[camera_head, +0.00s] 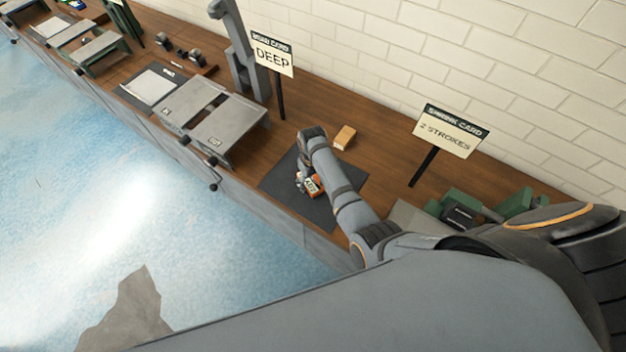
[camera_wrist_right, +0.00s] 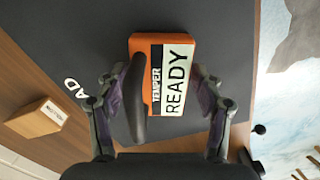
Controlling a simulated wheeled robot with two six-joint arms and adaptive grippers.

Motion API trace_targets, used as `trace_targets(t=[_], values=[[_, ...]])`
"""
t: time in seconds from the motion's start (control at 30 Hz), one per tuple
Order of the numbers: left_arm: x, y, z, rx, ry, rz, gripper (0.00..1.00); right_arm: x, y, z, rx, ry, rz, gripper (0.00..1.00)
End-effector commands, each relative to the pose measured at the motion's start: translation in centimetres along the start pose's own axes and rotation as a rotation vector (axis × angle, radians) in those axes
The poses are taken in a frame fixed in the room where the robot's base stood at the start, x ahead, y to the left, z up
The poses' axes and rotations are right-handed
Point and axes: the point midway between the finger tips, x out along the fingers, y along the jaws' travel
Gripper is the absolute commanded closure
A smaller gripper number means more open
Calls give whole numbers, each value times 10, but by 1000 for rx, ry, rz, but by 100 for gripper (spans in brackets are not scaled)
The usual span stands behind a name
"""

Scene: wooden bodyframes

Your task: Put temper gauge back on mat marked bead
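The temper gauge (camera_head: 312,186) is a small orange block with a black-and-white label reading TEMPER READY. It also shows large in the right wrist view (camera_wrist_right: 174,82), with a dark curved piece along its left side. My right gripper (camera_head: 301,180) has its fingers against both sides of the gauge and appears shut on it. The gauge is over the dark mat (camera_head: 283,183); I cannot tell whether it touches it. In the wrist view the letters AD show on the mat (camera_wrist_right: 215,25), the rest hidden. My left gripper is not in view.
A small wooden block (camera_head: 345,137) lies behind the mat. Sign cards reading DEEP (camera_head: 272,54) and 2 STROKES (camera_head: 446,134) stand on posts. A grey folding device (camera_head: 228,125) is left of the mat, green-and-black items (camera_head: 463,212) right.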

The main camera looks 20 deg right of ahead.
Motion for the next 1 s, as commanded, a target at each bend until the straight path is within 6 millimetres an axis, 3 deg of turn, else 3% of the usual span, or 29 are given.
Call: trace_targets(t=[0.4,0.77,1.0], values=[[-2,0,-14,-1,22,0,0,-5,0,0,0,1,0,21],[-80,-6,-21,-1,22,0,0,-77,0,0,0,0,0,21],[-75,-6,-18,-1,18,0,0,-112,0,-1,-1,2,0,21]])
